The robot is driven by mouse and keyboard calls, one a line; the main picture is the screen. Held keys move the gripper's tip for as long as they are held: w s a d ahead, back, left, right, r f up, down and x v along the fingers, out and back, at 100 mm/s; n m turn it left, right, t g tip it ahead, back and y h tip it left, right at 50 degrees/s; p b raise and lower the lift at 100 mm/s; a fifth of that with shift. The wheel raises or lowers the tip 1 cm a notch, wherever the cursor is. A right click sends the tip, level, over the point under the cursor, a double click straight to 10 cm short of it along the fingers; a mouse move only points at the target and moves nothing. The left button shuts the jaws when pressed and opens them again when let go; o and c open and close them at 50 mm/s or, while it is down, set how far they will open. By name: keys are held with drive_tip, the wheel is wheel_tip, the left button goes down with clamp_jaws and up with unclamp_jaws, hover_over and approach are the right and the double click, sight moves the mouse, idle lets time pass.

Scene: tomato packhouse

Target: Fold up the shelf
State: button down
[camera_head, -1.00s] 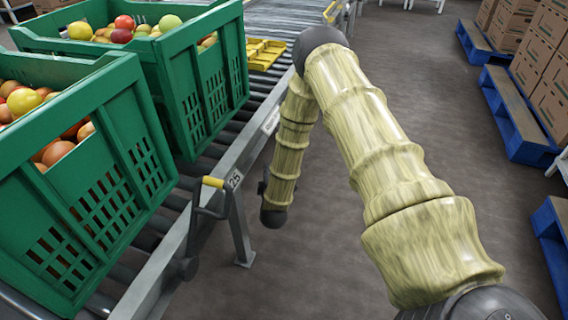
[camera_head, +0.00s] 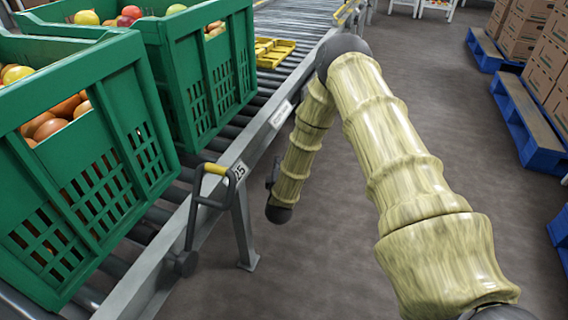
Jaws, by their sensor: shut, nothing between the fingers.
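No shelf that I can make out for certain shows in this view. A crank-like metal lever with a yellow grip (camera_head: 216,169) stands at the side of the roller conveyor (camera_head: 170,255), by a label reading 25. My arm, in a pale yellow-green cover, reaches forward from the lower right, bends at a dark elbow and hangs down to a dark wrist joint right of the lever. A small dark part shows at the left edge of the hanging section. My gripper's fingers cannot be made out. A gap of floor and a conveyor leg lie between wrist and lever.
Two green crates (camera_head: 120,40) (camera_head: 205,60) of tomatoes stand on the conveyor at left. Yellow trays (camera_head: 272,52) lie farther along it. Blue pallets (camera_head: 522,125) with cardboard boxes (camera_head: 550,60) line the right. The grey floor between is clear.

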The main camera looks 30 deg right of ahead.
drive_tip(key=w+d+b, duration=0.4)
drive_tip(key=d+b, duration=0.2)
drive_tip(key=b, duration=0.1)
drive_tip(key=shift+d, duration=0.35)
drive_tip(key=shift+s+d+r+p, duration=0.1)
drive_tip(key=shift+r+p, duration=0.1)
drive_tip(key=shift+p, duration=0.4)
